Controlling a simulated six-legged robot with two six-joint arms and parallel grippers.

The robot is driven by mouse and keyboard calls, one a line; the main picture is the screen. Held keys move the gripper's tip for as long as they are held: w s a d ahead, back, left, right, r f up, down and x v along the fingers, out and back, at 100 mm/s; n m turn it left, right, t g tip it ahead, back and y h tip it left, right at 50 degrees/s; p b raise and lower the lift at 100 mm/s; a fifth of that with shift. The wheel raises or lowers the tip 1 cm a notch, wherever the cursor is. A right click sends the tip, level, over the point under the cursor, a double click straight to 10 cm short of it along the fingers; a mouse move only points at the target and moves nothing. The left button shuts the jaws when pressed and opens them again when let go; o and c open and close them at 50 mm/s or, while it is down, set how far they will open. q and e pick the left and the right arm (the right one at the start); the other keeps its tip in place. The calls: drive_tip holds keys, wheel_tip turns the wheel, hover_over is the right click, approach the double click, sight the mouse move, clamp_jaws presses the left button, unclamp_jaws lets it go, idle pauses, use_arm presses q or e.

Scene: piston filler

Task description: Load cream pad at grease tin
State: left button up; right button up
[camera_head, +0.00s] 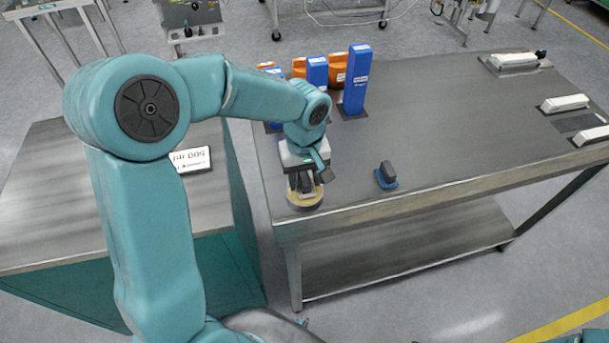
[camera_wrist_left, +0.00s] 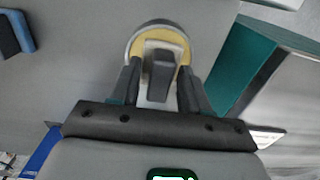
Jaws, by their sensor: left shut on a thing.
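The grease tin (camera_head: 304,201) is a round, low tin with pale yellow grease, near the front left corner of the steel table. In the left wrist view the tin (camera_wrist_left: 134,42) shows its pale rim and yellow surface behind the held pad. My left gripper (camera_head: 304,187) is right over the tin and shut on the cream pad (camera_wrist_left: 160,68), a grey block with a dark grip between the fingers. The pad overlaps the grease in the picture; I cannot tell whether it touches. My right gripper is not in view.
A blue pad with a dark grip (camera_head: 387,175) lies right of the tin. Blue boxes (camera_head: 355,80) and orange containers (camera_head: 336,69) stand at the back left. White devices (camera_head: 565,103) lie at the right. The table's middle is clear.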

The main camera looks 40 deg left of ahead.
sight(305, 177)
use_arm(q)
drive_tip(key=shift+f+b, duration=0.55)
drive_tip(key=shift+b, duration=0.05)
idle(1.4)
drive_tip(key=shift+r, duration=0.1)
drive_tip(key=shift+r+p, duration=0.65)
wheel_tip(305, 177, up, 6)
drive_tip(key=p, duration=0.4)
drive_tip(key=shift+f, duration=0.15)
